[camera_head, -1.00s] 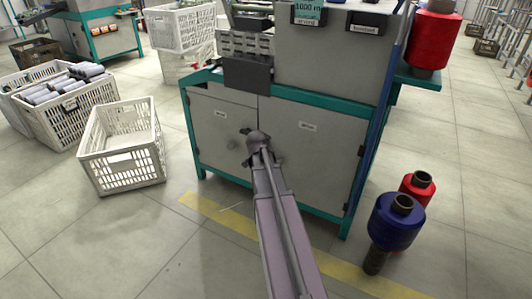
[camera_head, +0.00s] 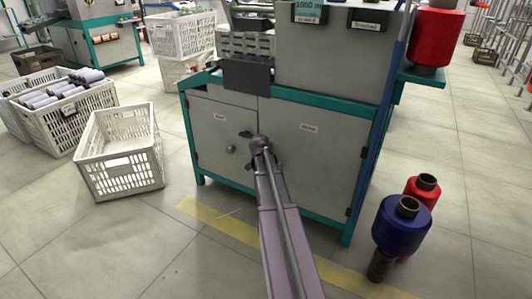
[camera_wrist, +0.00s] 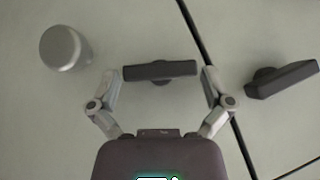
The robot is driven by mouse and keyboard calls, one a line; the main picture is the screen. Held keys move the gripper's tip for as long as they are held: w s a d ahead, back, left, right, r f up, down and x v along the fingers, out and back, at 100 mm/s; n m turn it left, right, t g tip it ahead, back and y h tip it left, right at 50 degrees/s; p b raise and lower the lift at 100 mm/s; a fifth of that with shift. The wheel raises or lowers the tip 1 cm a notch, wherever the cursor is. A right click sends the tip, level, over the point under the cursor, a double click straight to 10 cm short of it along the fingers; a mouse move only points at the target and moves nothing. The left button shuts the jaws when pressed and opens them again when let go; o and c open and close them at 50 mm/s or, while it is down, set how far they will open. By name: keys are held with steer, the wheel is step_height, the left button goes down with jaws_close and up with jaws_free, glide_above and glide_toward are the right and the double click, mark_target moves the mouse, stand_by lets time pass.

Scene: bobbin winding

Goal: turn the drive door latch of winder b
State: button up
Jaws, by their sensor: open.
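Winder b's grey cabinet with a teal frame (camera_head: 290,96) stands in front of me in the head view. Its left door (camera_head: 213,118) and right door (camera_head: 310,160) look shut; their labels are too small to read. My gripper (camera_head: 259,144) is at the left door near the seam. In the wrist view my gripper (camera_wrist: 161,73) is open, with a dark bar latch (camera_wrist: 160,70) lying level between its fingertips, little gap at each end. A second, tilted dark latch (camera_wrist: 282,79) is across the seam. I cannot tell by label which door is the drive door.
A round knob (camera_wrist: 65,47) sticks out left of the gripper and shows in the head view (camera_head: 230,149). An empty white crate (camera_head: 121,150) stands on the floor at left. Blue (camera_head: 401,226) and red (camera_head: 424,190) spools stand at right. Floor before the cabinet is clear.

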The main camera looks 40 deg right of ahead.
steer(key=c, duration=0.9)
steer(key=shift+o, duration=0.2)
steer(key=shift+w+r+n+g+p, duration=0.2)
steer(key=shift+n+g+p, duration=0.3)
steer(key=shift+g, duration=0.2)
steer(key=shift+a+f+n+g+h, duration=0.15)
steer(key=shift+n+g+h, duration=0.4)
steer(key=shift+g, duration=0.35)
steer(key=o, duration=0.9)
steer(key=shift+c, duration=0.2)
steer(key=shift+s, duration=0.1)
